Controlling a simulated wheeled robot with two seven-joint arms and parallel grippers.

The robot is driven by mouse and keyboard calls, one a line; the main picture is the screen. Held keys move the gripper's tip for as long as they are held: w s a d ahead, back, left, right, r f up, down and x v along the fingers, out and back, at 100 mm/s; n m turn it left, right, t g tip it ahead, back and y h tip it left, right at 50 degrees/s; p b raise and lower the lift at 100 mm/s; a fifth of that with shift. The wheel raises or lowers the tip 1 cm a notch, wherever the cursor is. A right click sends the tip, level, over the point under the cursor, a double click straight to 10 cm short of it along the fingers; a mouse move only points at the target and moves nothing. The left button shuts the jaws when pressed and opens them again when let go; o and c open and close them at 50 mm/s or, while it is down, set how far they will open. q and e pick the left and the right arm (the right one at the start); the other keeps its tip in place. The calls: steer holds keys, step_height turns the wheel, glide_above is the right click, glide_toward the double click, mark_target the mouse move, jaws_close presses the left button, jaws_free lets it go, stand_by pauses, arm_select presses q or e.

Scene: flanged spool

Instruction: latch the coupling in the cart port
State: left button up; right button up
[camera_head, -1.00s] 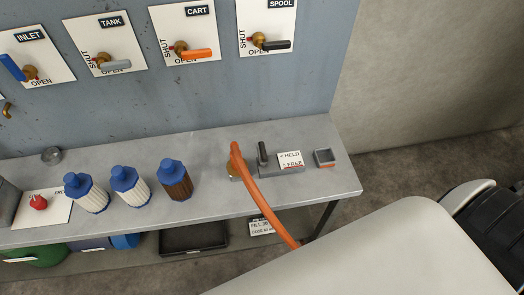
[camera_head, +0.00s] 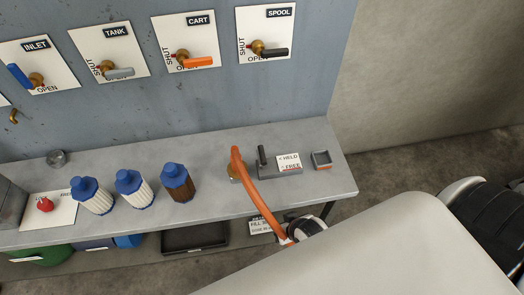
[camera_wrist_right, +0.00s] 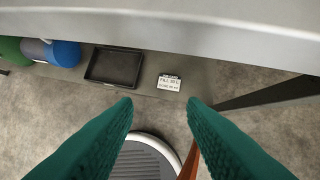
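The CART valve (camera_head: 188,61) on the wall has an orange handle. My right gripper's green fingers (camera_wrist_right: 161,110) are apart and empty, below the bench edge in the wrist view; part of the hose (camera_wrist_right: 189,162) shows by the right finger. My left gripper is not in view.
The lower shelf holds a black tray (camera_wrist_right: 114,67) and a label (camera_wrist_right: 169,82). My pale arm covers the lower right of the head view.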

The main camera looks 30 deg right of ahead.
step_height(320, 180, up, 8)
steer(key=w+f+m+t, duration=0.1)
steer(key=w+m+t, duration=0.1)
steer(key=w, duration=0.1)
steer(key=m+t+p, duration=0.1)
steer(key=m+t, duration=0.7)
glide_toward(262, 152)
steer(key=x, duration=0.3)
steer(key=p+x, duration=0.1)
steer(key=x, duration=0.2)
steer(key=f+x, duration=0.1)
steer(key=x, duration=0.3)
steer(key=shift+p, duration=0.3)
steer(key=shift+c, duration=0.6)
jaws_close()
